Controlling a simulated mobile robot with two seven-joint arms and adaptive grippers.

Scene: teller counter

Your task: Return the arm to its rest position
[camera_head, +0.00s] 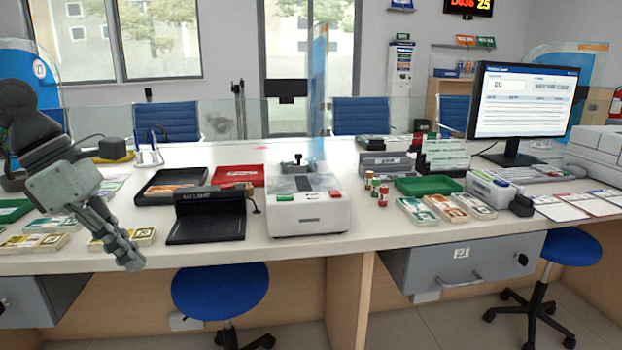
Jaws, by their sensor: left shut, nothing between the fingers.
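My left gripper (127,254) comes in from the left, with its fingers pointing down and to the right. It is shut and nothing shows between the fingers. The fingertips are over the front edge of the counter (290,252), in front of a banknote bundle (141,237). I cannot tell whether they touch the bundle. My right gripper is not in the picture.
Banknote stacks (447,207) lie farther right, near a monitor (527,100). Two blue stools (220,289) stand below the counter. An open drawer (30,299) juts out at left.

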